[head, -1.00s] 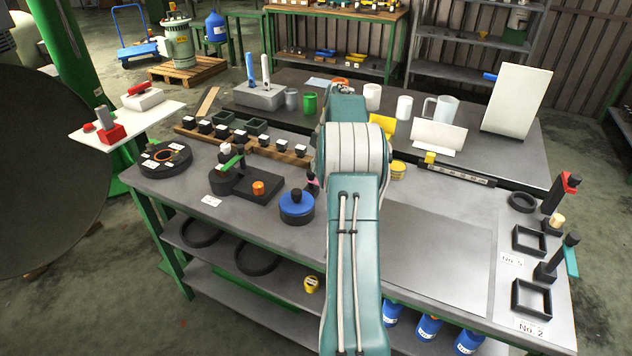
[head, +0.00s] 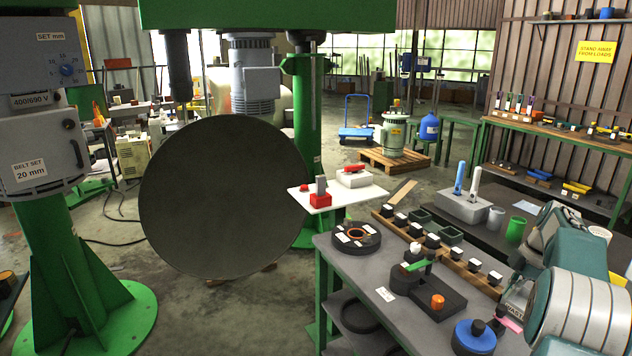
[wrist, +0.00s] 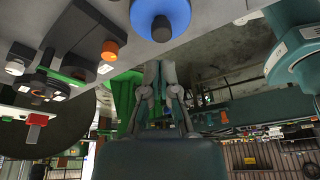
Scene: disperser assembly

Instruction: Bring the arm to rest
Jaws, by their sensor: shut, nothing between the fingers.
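My gripper (wrist: 160,72) shows in the wrist view with its two fingers together and nothing between them. The wrist picture is upside down, with the table top along its upper edge. A blue round part with a black knob (wrist: 160,15) shows just beyond the fingertips there. Whether the fingers touch anything is not clear, but I see no contact.
The grey workbench (head: 375,275) holds the blue round part (head: 474,338), a black base with an orange knob (head: 438,301) and a row of black blocks (head: 433,241). A large dark disc (head: 225,200) hangs left of the bench. Open floor (head: 230,315) lies in front.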

